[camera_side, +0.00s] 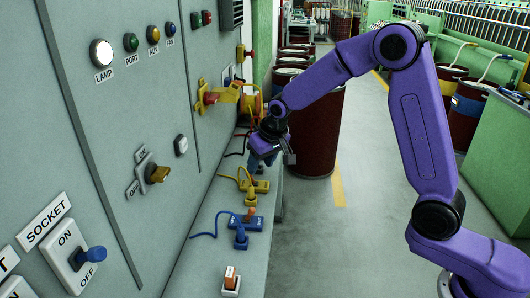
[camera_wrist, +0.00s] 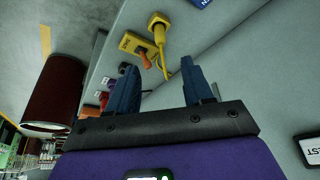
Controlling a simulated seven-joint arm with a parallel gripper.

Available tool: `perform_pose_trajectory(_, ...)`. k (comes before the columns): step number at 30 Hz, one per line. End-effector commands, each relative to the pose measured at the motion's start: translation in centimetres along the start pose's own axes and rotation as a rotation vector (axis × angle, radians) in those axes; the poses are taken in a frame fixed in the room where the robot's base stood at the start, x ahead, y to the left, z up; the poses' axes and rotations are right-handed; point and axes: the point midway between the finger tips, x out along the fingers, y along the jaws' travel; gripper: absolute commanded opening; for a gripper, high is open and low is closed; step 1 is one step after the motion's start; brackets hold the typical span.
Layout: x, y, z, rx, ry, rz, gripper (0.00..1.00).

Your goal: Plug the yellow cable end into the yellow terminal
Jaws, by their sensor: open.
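A yellow cable end (camera_wrist: 159,24) shows in the wrist view with its yellow cable curving down from it. It lies right beside the yellow terminal (camera_wrist: 131,43), a labelled block with an orange lever (camera_wrist: 146,60). In the side view the yellow cable end (camera_side: 249,193) and yellow terminal (camera_side: 262,186) are on the grey ledge. I cannot tell whether the cable end sits in the terminal. My gripper (camera_wrist: 158,66) has its blue fingers apart with nothing between them. In the side view my gripper (camera_side: 264,158) hangs just above and behind the yellow parts.
A blue terminal (camera_side: 246,223) with a blue cable end (camera_side: 240,241) lies nearer on the ledge (camera_side: 205,262). An orange-and-white switch (camera_side: 231,281) is at the front. The grey panel (camera_side: 115,130) with knobs rises along the left. Dark red drums (camera_side: 316,135) stand behind.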

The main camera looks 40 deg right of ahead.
Motion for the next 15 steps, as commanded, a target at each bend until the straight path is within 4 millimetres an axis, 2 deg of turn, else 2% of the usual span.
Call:
perform_pose_trajectory(1,-0.9,0.0,-0.1,0.0,0.004,-0.001,0.51)
perform_pose_trajectory(6,-3.0,0.0,0.0,0.0,0.002,-0.001,0.51)
perform_pose_trajectory(15,-4.1,0.0,0.0,-0.001,-0.001,-0.001,0.51)
